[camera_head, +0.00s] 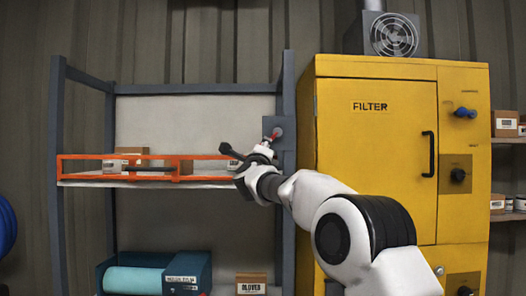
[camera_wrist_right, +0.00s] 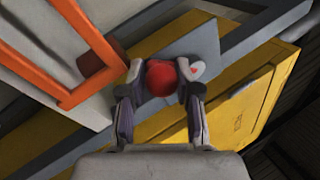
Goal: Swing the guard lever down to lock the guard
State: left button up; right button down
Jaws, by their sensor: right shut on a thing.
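The orange guard (camera_head: 120,182) is a rail frame across the front of the rack's upper shelf; part of it shows at the upper left of the right wrist view (camera_wrist_right: 65,95). The guard lever (camera_head: 274,136) has a red part and sits by a round grey pivot on a plate at the rack's right post. My right gripper (camera_head: 262,148) is at the lever. In the right wrist view its fingers are shut on the red knob (camera_wrist_right: 161,77), one on each side. My arm and gripper hide part of the lever. My left gripper is out of view.
A yellow filter cabinet (camera_head: 375,190) stands close to the right of the rack. Boxes (camera_head: 130,156) lie behind the guard. A teal bin (camera_head: 180,264) with a pale roll and a cardboard box (camera_head: 251,283) are on the lower shelf.

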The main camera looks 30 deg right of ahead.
jog(key=shift+r, duration=0.1)
jog(key=c, duration=0.9)
grip_release()
jog(key=shift+o, duration=0.2)
jog(key=shift+s+d, duration=0.1)
jog(key=shift+s, duration=0.05)
jog(key=v, duration=0.8)
